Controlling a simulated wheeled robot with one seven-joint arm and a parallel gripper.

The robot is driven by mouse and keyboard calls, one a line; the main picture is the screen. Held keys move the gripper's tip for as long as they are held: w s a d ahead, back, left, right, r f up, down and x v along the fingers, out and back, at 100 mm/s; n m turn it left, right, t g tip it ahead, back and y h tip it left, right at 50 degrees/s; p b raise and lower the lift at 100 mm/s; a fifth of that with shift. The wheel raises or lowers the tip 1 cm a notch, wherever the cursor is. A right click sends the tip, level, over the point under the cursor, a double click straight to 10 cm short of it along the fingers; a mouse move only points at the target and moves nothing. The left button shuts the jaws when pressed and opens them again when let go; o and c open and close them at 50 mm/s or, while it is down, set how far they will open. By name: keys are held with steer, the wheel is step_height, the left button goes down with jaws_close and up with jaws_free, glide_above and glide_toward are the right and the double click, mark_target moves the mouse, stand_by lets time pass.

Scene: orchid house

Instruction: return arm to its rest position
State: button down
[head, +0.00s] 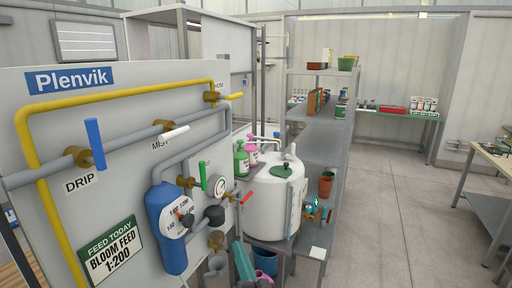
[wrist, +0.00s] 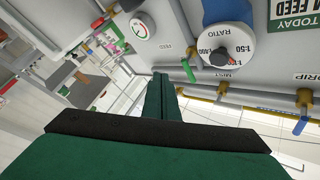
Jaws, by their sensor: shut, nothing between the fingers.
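My gripper (wrist: 163,88) shows in the wrist view, its dark green fingers together with nothing between them. A black bar and a broad green body lie behind the fingers. The wrist picture is upside down, and the feed panel (wrist: 279,62) stands to the right of the fingers, with the ratio dial (wrist: 228,47) and a green valve handle (wrist: 188,71) near them in the picture. The fingers appear clear of the panel. In the head view, I cannot tell for sure whether the teal piece at the bottom edge is part of my gripper.
The Plenvik panel (head: 130,115) fills the left, with pipes, a blue drip handle (head: 95,143), a white mist handle (head: 174,132) and a blue dosing unit (head: 167,225) sticking out. A white tank (head: 272,203) stands beside it. The floor (head: 390,225) to the right is open.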

steer(key=s+d+f+m+g+h, duration=0.1)
steer(key=s+d+f+h, duration=0.15)
steer(key=s+f, duration=0.7)
steer(key=s+d+f+g+h, duration=0.15)
steer(key=s+f+h, duration=0.25)
steer(key=s+f, duration=0.55)
steer(key=s+f+n+g, duration=0.1)
steer(key=s+f+n, duration=0.1)
steer(key=s, duration=1.1)
steer(key=s+f+n+h, duration=0.1)
steer(key=s+f+n, duration=0.1)
steer(key=s, duration=1.1)
steer(key=shift+s+d+g, duration=0.25)
steer(key=shift+s+g, duration=0.1)
